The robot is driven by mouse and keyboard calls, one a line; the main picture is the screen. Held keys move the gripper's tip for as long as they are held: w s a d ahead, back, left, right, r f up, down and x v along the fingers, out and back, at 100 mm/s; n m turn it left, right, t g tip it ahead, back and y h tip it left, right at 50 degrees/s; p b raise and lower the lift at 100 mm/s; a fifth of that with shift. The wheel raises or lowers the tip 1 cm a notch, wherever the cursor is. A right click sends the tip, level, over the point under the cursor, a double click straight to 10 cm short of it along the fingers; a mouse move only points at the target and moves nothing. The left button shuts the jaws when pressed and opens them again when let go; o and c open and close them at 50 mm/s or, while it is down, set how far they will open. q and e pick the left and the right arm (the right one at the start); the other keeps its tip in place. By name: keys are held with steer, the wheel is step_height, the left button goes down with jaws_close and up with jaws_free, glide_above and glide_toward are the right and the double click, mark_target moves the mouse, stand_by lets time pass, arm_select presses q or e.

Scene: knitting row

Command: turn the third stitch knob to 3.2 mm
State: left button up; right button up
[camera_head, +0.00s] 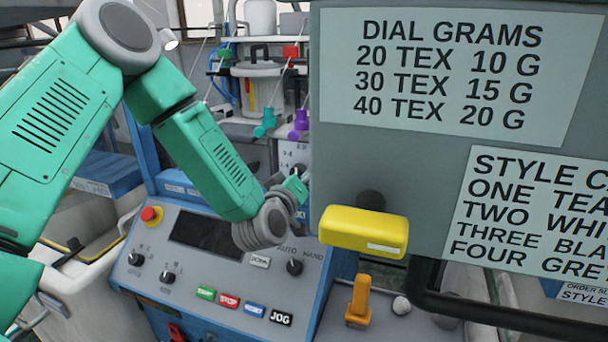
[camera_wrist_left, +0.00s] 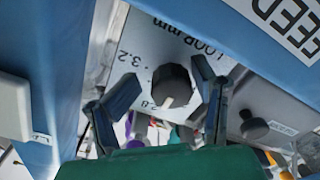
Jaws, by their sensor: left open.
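In the left wrist view a dark round stitch knob (camera_wrist_left: 173,86) with a pale pointer mark sits on a white plate (camera_wrist_left: 140,48) lettered LOOP mm. The marks 3.2 and 2.8 show beside it, and the pointer end lies near 2.8. My left gripper (camera_wrist_left: 165,74) is open, with one finger on each side of the knob; I cannot tell whether they touch it. In the head view my left gripper (camera_head: 292,190) is at the white dial plate (camera_head: 291,154) behind the console, and hides part of it. Which knob in the row this is cannot be told. My right gripper is not in view.
A second dark knob (camera_wrist_left: 253,126) is close to the right finger in the wrist view. In the head view a large grey sign board (camera_head: 440,150) with a yellow handle (camera_head: 363,231) stands just right of my gripper. The console (camera_head: 225,275) with buttons lies below my forearm.

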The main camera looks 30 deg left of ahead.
arm_select(q)
steer(key=shift+s+a, duration=0.35)
steer(key=shift+a, duration=0.3)
steer(key=c, duration=1)
steer(key=shift+a, duration=0.15)
steer(key=shift+c, duration=0.6)
steer(key=shift+d+r, duration=0.1)
steer(key=shift+d, duration=0.2)
steer(key=shift+a+m, duration=0.1)
steer(key=shift+m, duration=0.8)
steer(key=m, duration=0.9)
steer(key=shift+m+b, duration=0.3)
steer(key=shift+m, duration=0.1)
steer(key=shift+m+b, duration=0.35)
steer(key=shift+m, duration=1.55)
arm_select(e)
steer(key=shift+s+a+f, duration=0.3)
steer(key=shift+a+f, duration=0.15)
